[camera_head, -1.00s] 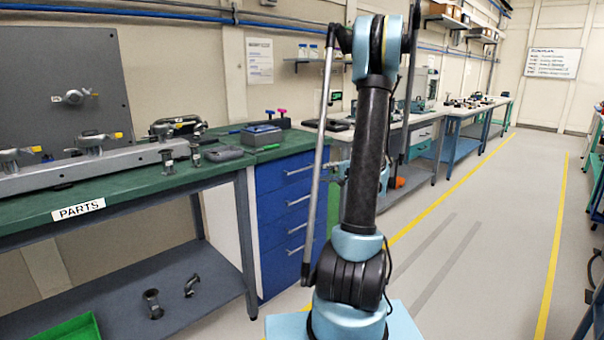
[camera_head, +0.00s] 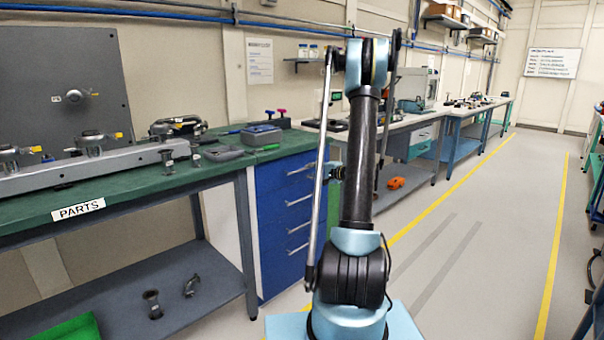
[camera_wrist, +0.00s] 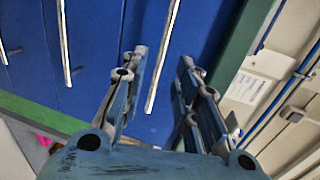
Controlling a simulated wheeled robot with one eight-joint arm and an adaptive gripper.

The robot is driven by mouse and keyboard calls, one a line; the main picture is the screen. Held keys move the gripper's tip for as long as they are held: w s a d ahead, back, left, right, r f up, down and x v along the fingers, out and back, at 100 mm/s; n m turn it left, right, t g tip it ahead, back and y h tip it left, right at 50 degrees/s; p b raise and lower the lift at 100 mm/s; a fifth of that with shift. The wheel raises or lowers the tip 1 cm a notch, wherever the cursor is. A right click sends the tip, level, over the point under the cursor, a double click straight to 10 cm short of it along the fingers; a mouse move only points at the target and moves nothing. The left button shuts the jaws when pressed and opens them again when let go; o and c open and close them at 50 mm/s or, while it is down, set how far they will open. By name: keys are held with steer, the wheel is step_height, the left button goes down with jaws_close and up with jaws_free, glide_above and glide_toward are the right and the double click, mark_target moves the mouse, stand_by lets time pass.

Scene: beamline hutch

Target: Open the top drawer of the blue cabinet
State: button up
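The blue cabinet (camera_head: 268,225) stands under the right end of the green bench, with several drawers stacked. The top drawer (camera_head: 270,178) looks closed, with its silver bar handle (camera_head: 300,169) near the top. My gripper (camera_head: 318,172) is beside the handle's right end in the head view, partly hidden by my arm. In the wrist view, my gripper (camera_wrist: 163,58) is open, with a finger on each side of the rightmost silver handle (camera_wrist: 165,50). The handle passes between the fingers in the picture; contact cannot be told.
The green bench (camera_head: 125,190) carries clamps, a rail and a grey-blue box (camera_head: 261,136). Lower handles (camera_wrist: 65,45) show left of my gripper in the wrist view. A white-topped bench (camera_head: 415,120) stands behind my arm. The aisle floor (camera_head: 480,240) at right is clear.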

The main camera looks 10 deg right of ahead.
mark_target(304, 169)
steer(key=x, duration=0.7)
